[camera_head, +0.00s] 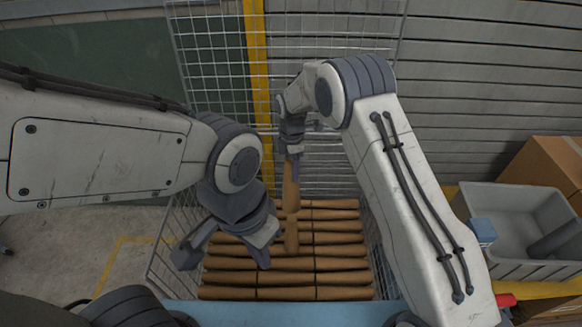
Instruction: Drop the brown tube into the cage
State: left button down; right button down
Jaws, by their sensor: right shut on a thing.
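The brown tube (291,187) hangs upright below my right gripper (293,152), which is shut on its upper end. The tube is over the wire cage (330,178), in front of its back mesh. Its lower end shows against several brown tubes (320,264) lying flat in rows in the cage; whether it touches them I cannot tell. My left gripper (226,258) is open and empty, over the left part of the cage. It hides some of the lying tubes.
A grey bin (510,215) with a blue item (482,231) at its edge stands at the right, near cardboard boxes (545,165). A yellow post (257,60) rises behind the cage.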

jog(key=shift+c, duration=0.8)
grip_release()
jog(key=shift+r, duration=0.15)
notch_tip(320, 180, up, 9)
jog(key=shift+r+b, duration=0.15)
jog(key=shift+b, duration=0.85)
jog(key=shift+r, duration=0.45)
